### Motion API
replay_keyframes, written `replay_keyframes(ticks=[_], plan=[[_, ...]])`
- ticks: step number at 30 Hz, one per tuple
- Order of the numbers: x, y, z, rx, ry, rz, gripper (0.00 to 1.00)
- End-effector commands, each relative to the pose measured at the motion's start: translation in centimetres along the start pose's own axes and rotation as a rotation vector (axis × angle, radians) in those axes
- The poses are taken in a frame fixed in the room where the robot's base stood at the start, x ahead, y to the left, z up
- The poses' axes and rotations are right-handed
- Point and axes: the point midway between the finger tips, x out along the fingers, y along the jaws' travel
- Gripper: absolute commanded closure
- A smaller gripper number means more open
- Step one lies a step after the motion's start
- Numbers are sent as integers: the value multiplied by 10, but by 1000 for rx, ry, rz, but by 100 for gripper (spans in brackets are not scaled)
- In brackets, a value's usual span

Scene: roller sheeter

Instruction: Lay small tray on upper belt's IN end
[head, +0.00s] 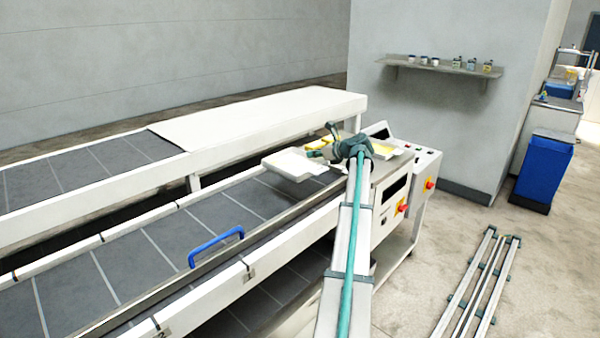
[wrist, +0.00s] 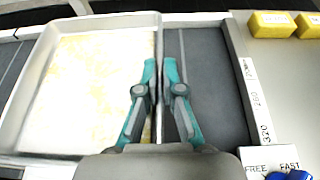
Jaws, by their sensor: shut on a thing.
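The small tray (head: 293,164) is white and shallow, at the right end of the upper belt (head: 160,240), which is dark grey with light cross lines. In the wrist view the tray (wrist: 85,90) fills the left, with a pale yellowish patch on its floor. My gripper (wrist: 159,68) is shut on the tray's right-hand rim, one finger on each side. In the head view my gripper (head: 325,153) is partly hidden by my arm. The tray looks roughly level over the belt; I cannot tell whether it touches. Bare belt (wrist: 208,85) shows right of the rim.
A scale strip (wrist: 258,100) with numbers edges the belt, and yellow blocks (wrist: 271,24) lie beyond it. A blue handle (head: 216,245) rises from the near side. A control box with red knobs (head: 403,208) stands at right. A white-covered conveyor (head: 265,115) runs behind.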

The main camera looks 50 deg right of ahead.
Motion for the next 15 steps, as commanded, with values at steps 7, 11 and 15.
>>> replay_keyframes(ticks=[7, 11, 15], plan=[[55, -31, -3, 3, 0, 3, 100], [77, -39, -18, 3, 0, 2, 100], [93, -45, -29, 1, -2, 1, 100]])
